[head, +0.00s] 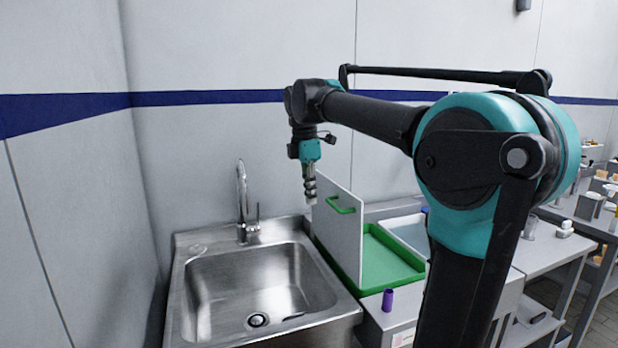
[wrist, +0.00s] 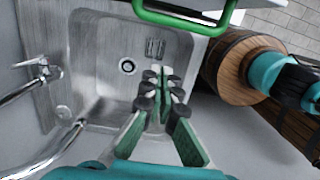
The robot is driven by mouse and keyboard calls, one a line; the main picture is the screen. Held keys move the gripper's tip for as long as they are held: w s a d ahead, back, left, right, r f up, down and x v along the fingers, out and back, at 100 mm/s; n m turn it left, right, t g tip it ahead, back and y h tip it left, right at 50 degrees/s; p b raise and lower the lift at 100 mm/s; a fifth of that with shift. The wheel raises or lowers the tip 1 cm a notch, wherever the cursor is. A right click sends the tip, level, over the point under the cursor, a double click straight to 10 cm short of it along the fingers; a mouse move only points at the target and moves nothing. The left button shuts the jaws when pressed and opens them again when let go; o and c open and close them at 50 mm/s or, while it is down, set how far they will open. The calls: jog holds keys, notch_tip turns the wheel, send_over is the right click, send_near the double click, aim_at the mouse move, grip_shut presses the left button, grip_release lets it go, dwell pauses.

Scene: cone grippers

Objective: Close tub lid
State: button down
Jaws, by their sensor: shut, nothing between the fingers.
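The green tub (head: 385,262) stands on the counter just right of the sink. Its white lid (head: 338,232) stands upright along the tub's left side, with a green handle (head: 341,205) on its face toward the sink. The handle also shows at the top of the wrist view (wrist: 180,18). My gripper (head: 311,200) hangs pointing down at the lid's upper left edge, on the sink side. In the wrist view my gripper (wrist: 163,78) is shut and empty, with the handle beyond its fingertips. I cannot tell whether the gripper touches the lid.
The steel sink (head: 215,280) with a tall faucet (head: 242,200) is left of the tub. A purple cup (head: 388,300) stands in front of the tub. A pale bin (head: 410,232) is right of it. The wall is close behind.

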jog(key=shift+w+d+f, duration=0.15)
jog(key=shift+d, duration=0.5)
jog(key=shift+w+d+f, duration=0.15)
jog(key=shift+w+d, duration=0.05)
jog(key=shift+d, duration=0.45)
jog(key=shift+w+d+f, duration=0.15)
jog(key=shift+d, duration=0.5)
